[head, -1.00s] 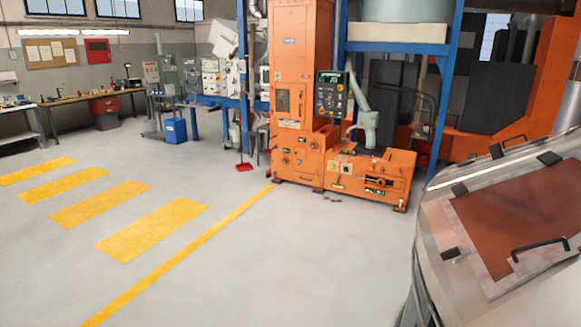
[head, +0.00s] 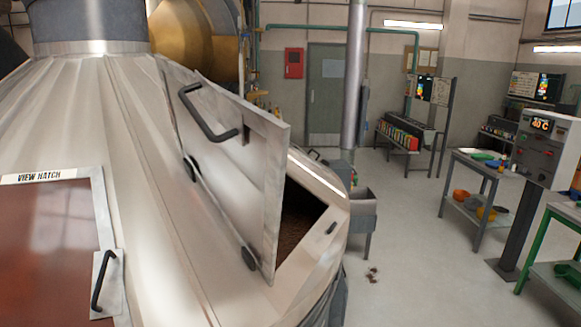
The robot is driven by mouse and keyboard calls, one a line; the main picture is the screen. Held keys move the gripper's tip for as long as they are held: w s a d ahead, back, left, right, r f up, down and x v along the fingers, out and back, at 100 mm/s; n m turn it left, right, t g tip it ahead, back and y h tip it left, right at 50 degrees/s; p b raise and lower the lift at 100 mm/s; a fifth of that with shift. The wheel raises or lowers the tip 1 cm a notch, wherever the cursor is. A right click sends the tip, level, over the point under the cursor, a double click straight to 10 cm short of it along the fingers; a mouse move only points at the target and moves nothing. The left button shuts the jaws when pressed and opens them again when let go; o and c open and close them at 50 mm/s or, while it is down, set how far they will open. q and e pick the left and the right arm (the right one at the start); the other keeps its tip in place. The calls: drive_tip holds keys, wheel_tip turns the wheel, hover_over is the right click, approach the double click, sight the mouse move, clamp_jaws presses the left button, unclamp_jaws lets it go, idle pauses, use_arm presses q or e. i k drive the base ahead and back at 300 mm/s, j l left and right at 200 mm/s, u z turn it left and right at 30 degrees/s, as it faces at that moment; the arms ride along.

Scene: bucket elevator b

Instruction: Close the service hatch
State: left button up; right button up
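A large metal vessel (head: 130,130) with a sloping ribbed top fills the left of the head view. A hatch with a raised metal lid (head: 245,165) stands open on its right side; I take this as the service hatch. The lid has a black bar handle (head: 209,117) near its upper left edge and black hinges along its lower left edge. The opening (head: 300,222) shows brown material inside and is partly hidden by the lid. Neither of my grippers is in view.
A closed hatch with a brown pane (head: 45,255), labelled "VIEW HATCH", is at the left. Open floor (head: 420,245) lies to the right. A control post (head: 545,150) reading "40°C" and a table (head: 480,175) with bowls stand at the far right.

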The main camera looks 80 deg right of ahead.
sight(231, 176)
drive_tip(key=z, duration=2.1)
